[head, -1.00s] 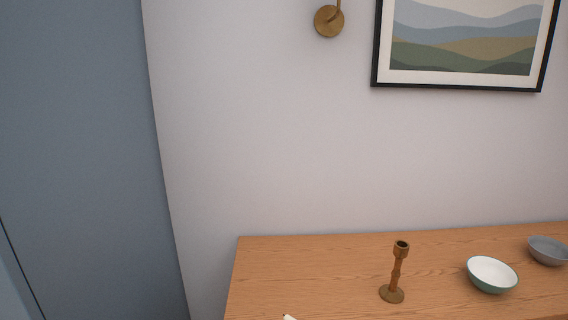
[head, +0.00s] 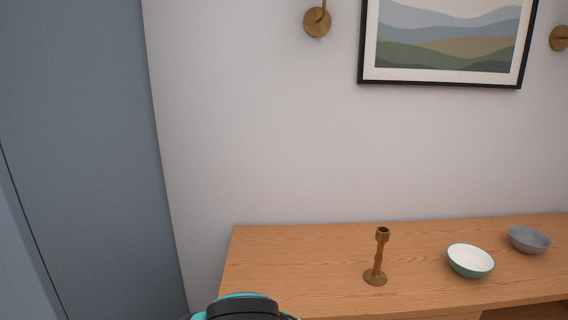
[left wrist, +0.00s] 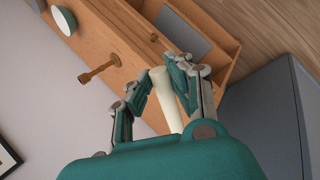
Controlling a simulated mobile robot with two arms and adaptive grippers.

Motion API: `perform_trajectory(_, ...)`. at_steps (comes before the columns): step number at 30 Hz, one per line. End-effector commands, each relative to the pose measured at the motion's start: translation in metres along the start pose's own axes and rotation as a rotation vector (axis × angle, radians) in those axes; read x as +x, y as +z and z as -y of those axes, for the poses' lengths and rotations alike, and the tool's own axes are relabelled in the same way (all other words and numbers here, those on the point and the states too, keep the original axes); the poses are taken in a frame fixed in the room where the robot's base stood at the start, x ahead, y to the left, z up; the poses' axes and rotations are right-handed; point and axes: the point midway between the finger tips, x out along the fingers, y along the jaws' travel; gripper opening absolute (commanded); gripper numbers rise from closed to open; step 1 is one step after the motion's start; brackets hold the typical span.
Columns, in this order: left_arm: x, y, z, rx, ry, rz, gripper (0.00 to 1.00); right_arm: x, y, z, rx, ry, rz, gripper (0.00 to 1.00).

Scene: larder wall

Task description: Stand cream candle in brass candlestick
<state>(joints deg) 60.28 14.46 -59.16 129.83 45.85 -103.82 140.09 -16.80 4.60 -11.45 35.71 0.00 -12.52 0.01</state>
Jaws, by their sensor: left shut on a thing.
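The brass candlestick (head: 379,256) stands upright on the wooden sideboard (head: 290,262); its top cup shows a dark opening. It also shows in the left wrist view (left wrist: 99,73), beyond my fingers and to their left. The candle and candlestick are apart. In the head view only a teal and black part of my left arm shows at the bottom edge; the candle is hidden there. My right gripper is not in view.
A white and green bowl (head: 470,261) and a grey bowl (head: 529,240) stand right of the candlestick. The sideboard top left of the candlestick is clear. A framed picture (head: 445,40) and brass wall fittings (head: 317,22) are on the wall behind.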

Motion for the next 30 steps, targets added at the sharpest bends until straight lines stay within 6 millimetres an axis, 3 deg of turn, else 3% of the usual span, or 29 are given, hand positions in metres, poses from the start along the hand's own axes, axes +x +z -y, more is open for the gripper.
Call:
perform_trajectory(8, -0.015, -0.102, -0.001, -0.216, -0.007, -0.165, 0.00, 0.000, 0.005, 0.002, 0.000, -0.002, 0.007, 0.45)
perform_trajectory(12, -0.038, -0.171, 0.006, -0.366, -0.001, -0.280, 0.00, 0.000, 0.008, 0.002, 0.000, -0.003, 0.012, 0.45)
perform_trajectory(16, -0.059, -0.217, 0.015, -0.471, 0.007, -0.360, 0.00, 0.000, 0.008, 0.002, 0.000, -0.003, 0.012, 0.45)
perform_trajectory(21, -0.076, -0.246, 0.022, -0.540, 0.015, -0.413, 0.00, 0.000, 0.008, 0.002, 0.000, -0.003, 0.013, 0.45)
perform_trajectory(30, -0.080, -0.252, 0.023, -0.555, 0.017, -0.424, 0.00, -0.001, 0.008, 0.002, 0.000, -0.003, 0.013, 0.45)
